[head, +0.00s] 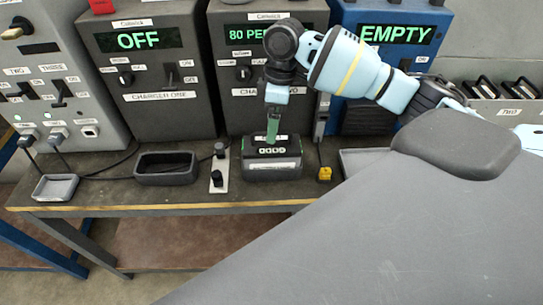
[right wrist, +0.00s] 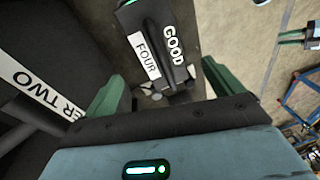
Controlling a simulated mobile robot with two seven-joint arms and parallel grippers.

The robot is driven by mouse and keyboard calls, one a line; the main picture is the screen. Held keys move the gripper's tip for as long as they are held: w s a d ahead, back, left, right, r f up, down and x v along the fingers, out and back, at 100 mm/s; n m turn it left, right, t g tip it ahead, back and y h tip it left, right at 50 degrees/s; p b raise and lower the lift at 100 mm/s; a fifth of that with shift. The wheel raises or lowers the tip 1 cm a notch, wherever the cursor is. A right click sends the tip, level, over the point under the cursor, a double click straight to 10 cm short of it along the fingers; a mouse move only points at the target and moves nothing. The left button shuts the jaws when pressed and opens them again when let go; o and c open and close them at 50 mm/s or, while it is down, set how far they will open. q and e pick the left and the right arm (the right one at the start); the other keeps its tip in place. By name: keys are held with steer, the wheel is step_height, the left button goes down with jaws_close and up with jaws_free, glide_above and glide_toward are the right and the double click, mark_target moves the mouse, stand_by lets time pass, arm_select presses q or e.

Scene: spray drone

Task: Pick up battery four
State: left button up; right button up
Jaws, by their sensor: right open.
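Battery four (head: 272,169) is a dark block on the bench in front of the middle charger in the head view. In the right wrist view battery four (right wrist: 158,48) shows labels reading FOUR and GOOD. My right gripper (head: 272,138) points down at the top of the battery. Its green fingers (right wrist: 165,92) are open, one on each side of the battery's labelled part in the wrist view. Whether they touch it cannot be told. A small green-fingered gripper, apparently my left (right wrist: 292,38), shows at the right wrist view's upper right edge; its opening is unclear.
Charger one (head: 150,75) reads OFF; the middle charger (head: 235,60) starts with 80 and is partly hidden. A blue unit (head: 345,50) reads EMPTY. An empty black cradle (head: 166,178) and grey tray (head: 55,190) stand left. A yellow tag (head: 325,174) lies right of the battery.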

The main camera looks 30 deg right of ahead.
mark_target(272, 152)
steer(key=f, duration=0.4)
steer(key=a+f, duration=0.1)
steer(key=f, duration=0.1)
steer(key=shift+s, duration=0.2)
jaws_close()
steer(key=shift+w+r, duration=0.1)
steer(key=shift+r, duration=0.2)
